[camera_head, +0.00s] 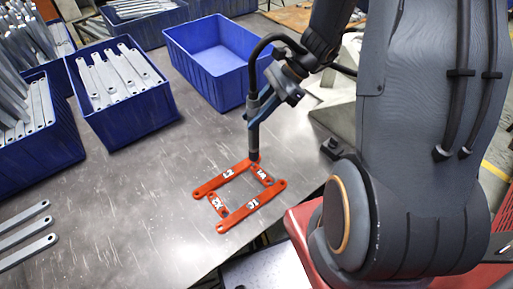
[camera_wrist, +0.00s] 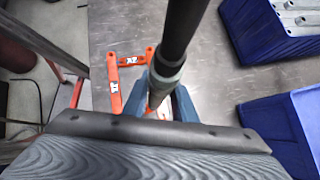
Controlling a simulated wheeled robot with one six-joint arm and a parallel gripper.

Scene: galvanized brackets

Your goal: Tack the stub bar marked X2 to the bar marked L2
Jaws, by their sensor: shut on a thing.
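The orange bar marked L2 (camera_head: 211,184) lies on the metal table. The short orange stub bar marked X2 (camera_head: 217,205) lies crosswise between the left ends of L2 and the orange bar marked J1 (camera_head: 268,195). X2 also shows in the wrist view (camera_wrist: 131,61), beside J1 (camera_wrist: 114,97); most of L2 is hidden there behind the tool. My gripper (camera_head: 270,103) is shut on a dark welding torch (camera_head: 254,140). The torch points down, its tip over or at the right end of L2, away from X2. I cannot tell whether it touches.
Another short orange bar (camera_head: 266,179) joins the right ends; its mark is hard to read. An empty blue bin (camera_head: 205,83) stands behind. Blue bins of grey brackets (camera_head: 125,120) stand at the left, with loose grey bars (camera_head: 25,235). The table between is clear.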

